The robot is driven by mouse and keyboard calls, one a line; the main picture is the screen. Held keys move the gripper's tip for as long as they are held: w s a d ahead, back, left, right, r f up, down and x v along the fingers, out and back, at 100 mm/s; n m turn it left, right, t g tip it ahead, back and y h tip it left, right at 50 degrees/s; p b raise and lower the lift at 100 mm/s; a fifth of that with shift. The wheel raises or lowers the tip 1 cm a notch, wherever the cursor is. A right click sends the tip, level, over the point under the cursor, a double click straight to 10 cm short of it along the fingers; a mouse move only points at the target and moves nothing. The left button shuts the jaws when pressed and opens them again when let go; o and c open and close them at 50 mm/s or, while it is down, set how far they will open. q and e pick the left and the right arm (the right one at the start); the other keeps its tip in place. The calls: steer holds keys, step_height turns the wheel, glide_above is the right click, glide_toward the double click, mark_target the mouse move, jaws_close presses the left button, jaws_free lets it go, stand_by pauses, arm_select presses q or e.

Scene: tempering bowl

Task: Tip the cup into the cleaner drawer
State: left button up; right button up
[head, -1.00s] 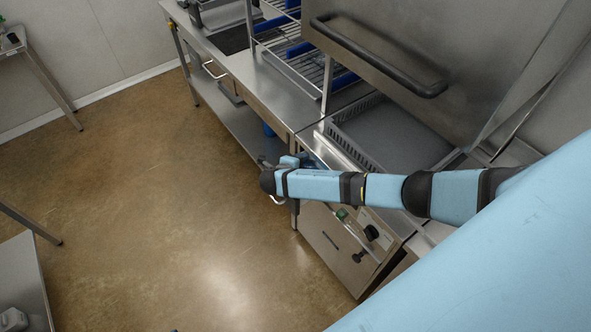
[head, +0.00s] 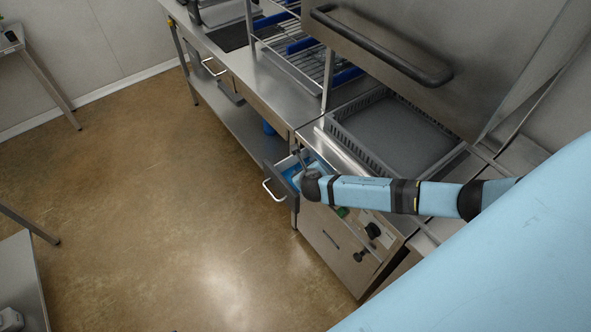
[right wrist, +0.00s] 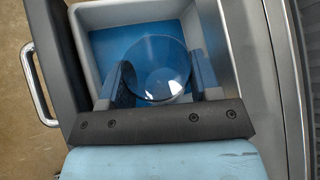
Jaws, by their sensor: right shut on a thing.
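The cleaner drawer (head: 277,176) stands open at the front of the steel machine, with blue inside and a bar handle. In the right wrist view the drawer (right wrist: 85,15) is a pale tray with a blue floor. My right gripper (right wrist: 160,78) is shut on a clear cup (right wrist: 156,62), one finger on each side, and holds it over the drawer opening. The cup looks blue through its wall; I cannot tell its contents or exact tilt. In the head view my right wrist is over the drawer and hides the cup. My left gripper is not in view.
A machine with a raised hood (head: 400,45) and a grey rack (head: 385,130) stands behind the drawer. A steel counter (head: 255,85) with a wire shelf runs to the back left. Control knobs (head: 371,231) are on the front panel.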

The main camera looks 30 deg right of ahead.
steer(key=shift+f+m+t+y+b, duration=0.35)
steer(key=shift+f+t+b, duration=0.2)
steer(key=shift+b, duration=0.25)
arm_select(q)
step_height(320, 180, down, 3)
arm_select(e)
steer(key=shift+r+m, duration=0.2)
steer(key=shift+m, duration=0.05)
steer(key=f+m+t+y+b, duration=0.1)
steer(key=b, duration=0.3)
steer(key=f+m+t+b, duration=0.1)
steer(key=b, duration=0.4)
steer(key=shift+w+a+t+y, duration=0.15)
steer(key=shift+a+t+y, duration=0.05)
steer(key=shift+t+y, duration=0.15)
steer(key=shift+r+m+b, duration=0.25)
steer(key=shift+m+b, duration=0.05)
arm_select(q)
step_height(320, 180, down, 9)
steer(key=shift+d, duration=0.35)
arm_select(e)
steer(key=shift+r, duration=0.15)
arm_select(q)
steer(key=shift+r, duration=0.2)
arm_select(e)
step_height(320, 180, up, 5)
steer(key=p, duration=0.5)
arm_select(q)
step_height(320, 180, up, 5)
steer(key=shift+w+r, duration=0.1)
